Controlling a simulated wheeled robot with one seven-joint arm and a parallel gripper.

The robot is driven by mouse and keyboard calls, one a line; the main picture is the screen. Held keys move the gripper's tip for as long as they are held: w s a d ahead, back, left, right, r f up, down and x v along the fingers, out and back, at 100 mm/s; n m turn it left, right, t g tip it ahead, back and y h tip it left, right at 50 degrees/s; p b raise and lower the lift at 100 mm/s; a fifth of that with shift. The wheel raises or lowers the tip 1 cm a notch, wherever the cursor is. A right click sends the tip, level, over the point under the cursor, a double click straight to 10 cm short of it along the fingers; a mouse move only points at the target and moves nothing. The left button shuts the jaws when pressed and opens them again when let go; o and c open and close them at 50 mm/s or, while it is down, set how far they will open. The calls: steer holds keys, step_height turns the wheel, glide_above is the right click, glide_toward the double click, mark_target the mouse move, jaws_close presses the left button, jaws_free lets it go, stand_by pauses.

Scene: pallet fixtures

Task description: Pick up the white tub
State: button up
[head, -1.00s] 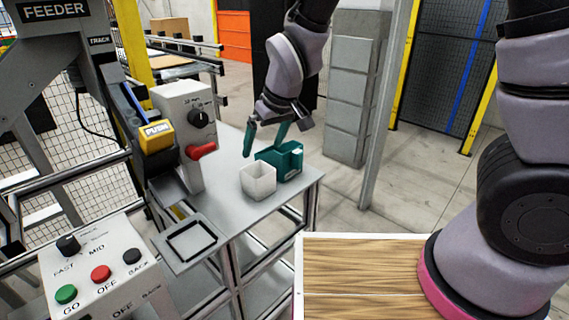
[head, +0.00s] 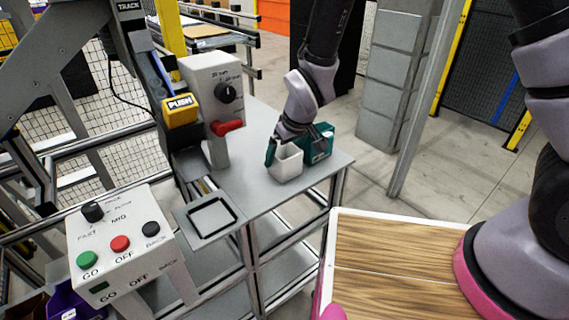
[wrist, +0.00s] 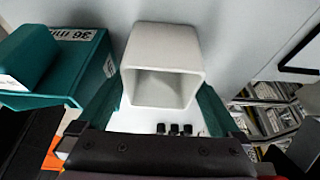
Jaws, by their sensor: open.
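The white tub (head: 287,168) is a small, square, open-topped box standing on the grey table near its right side. My gripper (head: 285,150) is lowered over it, open, with one teal finger showing at the tub's left side. In the wrist view the tub (wrist: 163,45) lies between the two teal fingers of my gripper (wrist: 160,108), one on each side. Whether either finger touches the tub wall is unclear. In the head view the other finger is mostly hidden.
A teal bin (head: 319,146) stands close behind and right of the tub; its label shows in the wrist view (wrist: 70,60). On the table's left are a grey control box (head: 208,95) with a red lever and a square black-outlined plate (head: 212,217).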

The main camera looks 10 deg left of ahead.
steer(key=shift+x, duration=1.05)
steer(key=c, duration=1)
steer(key=shift+r, duration=0.1)
